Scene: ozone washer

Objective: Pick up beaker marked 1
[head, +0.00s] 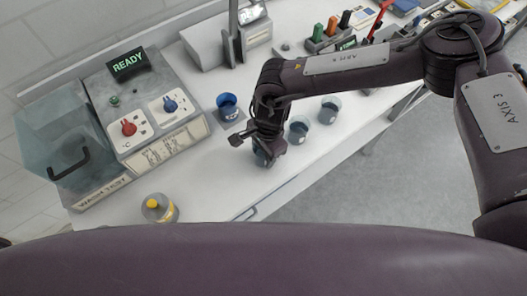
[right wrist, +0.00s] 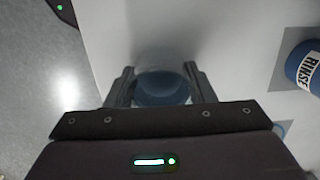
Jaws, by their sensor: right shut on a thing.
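My right gripper (head: 265,150) is over the white bench and shut on a clear glass beaker (head: 263,159), which is partly hidden behind it. In the right wrist view the beaker (right wrist: 162,88) sits between the two fingers of the gripper (right wrist: 162,86), with a finger on each side. It looks upright and holds a bluish, dark content. Its number cannot be read. Whether it touches the bench is not clear. Two similar beakers, one near (head: 299,129) and one farther (head: 329,109), stand to the right of the gripper. My left gripper is not in view.
A blue cup (head: 228,106) marked RINSE in the right wrist view (right wrist: 304,66) stands on a grey square. A washer (head: 150,110) with a READY display and a clear lid (head: 62,130) is at left. A yellow-capped bottle (head: 159,208) stands near the front edge.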

